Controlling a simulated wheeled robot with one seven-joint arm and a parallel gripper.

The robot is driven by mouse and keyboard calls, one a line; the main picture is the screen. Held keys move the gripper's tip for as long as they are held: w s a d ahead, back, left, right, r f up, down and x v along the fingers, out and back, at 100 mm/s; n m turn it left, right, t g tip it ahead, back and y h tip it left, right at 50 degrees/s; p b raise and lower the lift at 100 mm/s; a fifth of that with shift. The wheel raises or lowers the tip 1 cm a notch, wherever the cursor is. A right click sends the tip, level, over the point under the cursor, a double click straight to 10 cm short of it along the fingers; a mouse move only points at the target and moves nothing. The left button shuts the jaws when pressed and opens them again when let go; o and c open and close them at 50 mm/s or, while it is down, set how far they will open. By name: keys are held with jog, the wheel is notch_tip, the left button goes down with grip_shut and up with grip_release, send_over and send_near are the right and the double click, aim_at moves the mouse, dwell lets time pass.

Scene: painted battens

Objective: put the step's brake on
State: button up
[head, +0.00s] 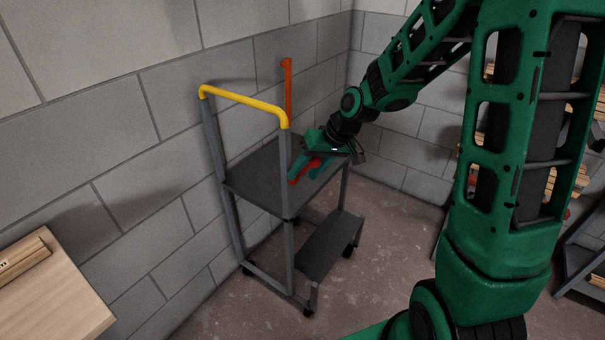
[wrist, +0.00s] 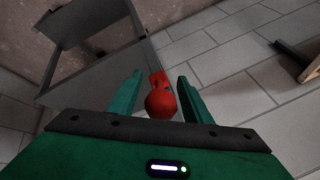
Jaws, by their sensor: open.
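The step (head: 260,172) is a dark grey wheeled frame with a top platform, a lower tread (head: 328,245) and a yellow rail (head: 245,97). A red lever (head: 304,168) with a rounded knob is at the platform's side; I take it for the brake. My gripper (head: 308,174) is open at the red lever. In the wrist view the red knob (wrist: 160,101) lies between the two teal fingers, with a gap visible on each side. The lever's pivot is hidden. The step's grey panel also shows in the wrist view (wrist: 95,75).
An orange upright bar (head: 287,88) rises behind the platform. Grey block walls stand close behind the step. A wooden table (head: 60,300) is at lower left, and shelving (head: 580,265) with timber is at right. Bare floor (head: 395,215) lies right of the step.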

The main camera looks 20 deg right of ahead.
jog(key=shift+w+a+f, duration=0.15)
jog(key=shift+a+f, duration=0.05)
jog(key=shift+f, duration=0.3)
grip_shut()
